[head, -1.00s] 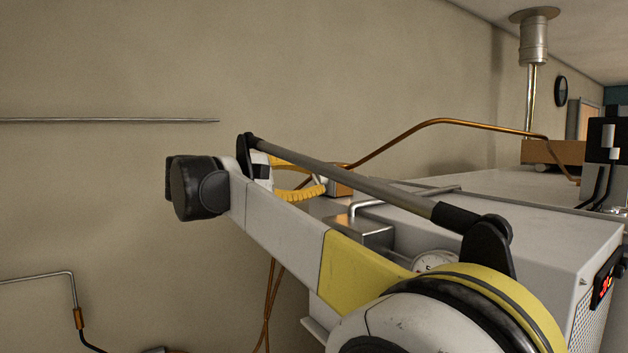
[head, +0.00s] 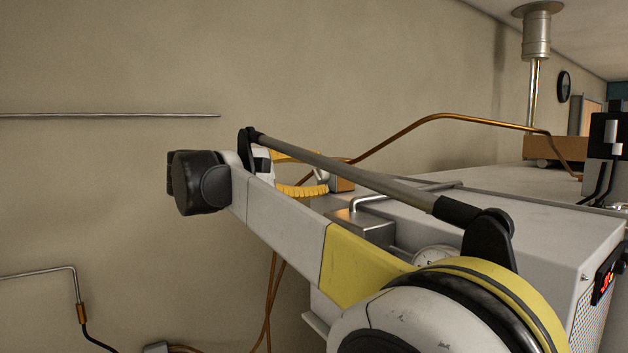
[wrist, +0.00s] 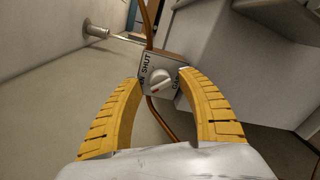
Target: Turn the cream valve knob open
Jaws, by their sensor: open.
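The cream valve knob (wrist: 160,78) sits on a small plate (wrist: 151,92) in the wrist view, between and beyond my fingertips. A red mark shows on the knob. The plate has lettering, with "SHUT" readable at the upper left; the rest is partly covered by my fingers. My gripper (wrist: 160,76) has two yellow ribbed fingers, spread apart on either side of the plate, holding nothing. I cannot tell how far the fingertips are from the knob. In the head view, part of the yellow gripper (head: 302,190) shows behind my arm; the knob is hidden there.
A copper pipe (wrist: 148,22) runs above and below the valve plate. A metal rod with a round end (wrist: 96,29) is at the left.

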